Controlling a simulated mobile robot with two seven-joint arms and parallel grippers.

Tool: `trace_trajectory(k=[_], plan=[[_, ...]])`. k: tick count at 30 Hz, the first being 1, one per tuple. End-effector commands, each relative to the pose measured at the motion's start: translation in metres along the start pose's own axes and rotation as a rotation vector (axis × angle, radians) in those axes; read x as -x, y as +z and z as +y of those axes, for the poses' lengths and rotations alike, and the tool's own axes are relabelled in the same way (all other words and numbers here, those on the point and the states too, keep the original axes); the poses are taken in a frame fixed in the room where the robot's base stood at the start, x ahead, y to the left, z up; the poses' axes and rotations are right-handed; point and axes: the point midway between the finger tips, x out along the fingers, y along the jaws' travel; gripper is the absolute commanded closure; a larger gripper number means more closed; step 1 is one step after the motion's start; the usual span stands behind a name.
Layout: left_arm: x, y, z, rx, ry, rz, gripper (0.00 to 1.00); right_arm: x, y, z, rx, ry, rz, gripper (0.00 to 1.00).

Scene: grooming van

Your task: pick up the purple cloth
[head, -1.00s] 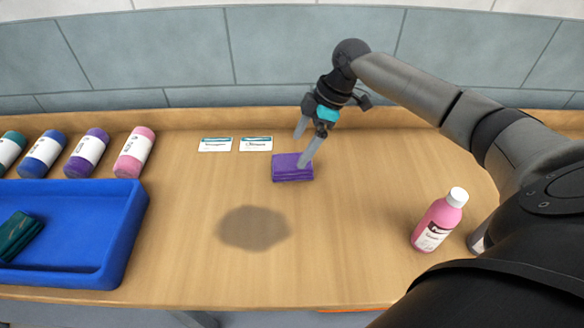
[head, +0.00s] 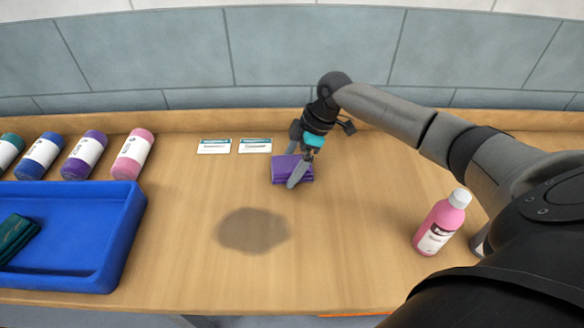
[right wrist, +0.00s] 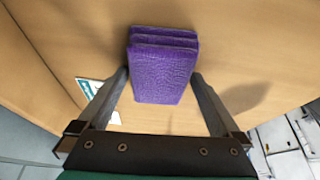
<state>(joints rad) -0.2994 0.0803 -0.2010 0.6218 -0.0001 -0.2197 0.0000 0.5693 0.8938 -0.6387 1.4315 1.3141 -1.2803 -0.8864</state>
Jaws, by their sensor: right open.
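The purple cloth (head: 280,171) lies folded on the wooden counter, right of the middle in the head view. In the right wrist view the cloth (right wrist: 163,72) shows as a stack of folded layers between the fingers. My right gripper (head: 293,173) is open and lowered over the cloth, one finger on its near side. In the right wrist view my right gripper (right wrist: 160,82) has a finger on either side of the cloth, with some gap visible. My left gripper is not in view.
A pink bottle (head: 437,226) stands at the right. A blue tray (head: 112,235) with a dark green cloth (head: 14,238) is at the left. Several bottles lie behind it, including a pink one (head: 133,155). Two cards (head: 254,146) lie near the cloth. The counter's front middle is clear.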

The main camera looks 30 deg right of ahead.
Motion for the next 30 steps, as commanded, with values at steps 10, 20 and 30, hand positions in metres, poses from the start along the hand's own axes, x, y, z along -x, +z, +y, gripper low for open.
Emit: trace_trajectory(k=[10,20,30], plan=[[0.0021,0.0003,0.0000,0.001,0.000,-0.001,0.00,-0.0034,0.0019,-0.0001,-0.002,-0.001,0.000,0.03],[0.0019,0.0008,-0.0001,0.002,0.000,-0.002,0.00,-0.0035,0.0017,-0.0002,-0.001,-0.001,0.000,0.41],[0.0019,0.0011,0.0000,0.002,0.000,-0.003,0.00,-0.0033,0.0016,-0.0001,-0.001,0.000,0.000,0.70]])
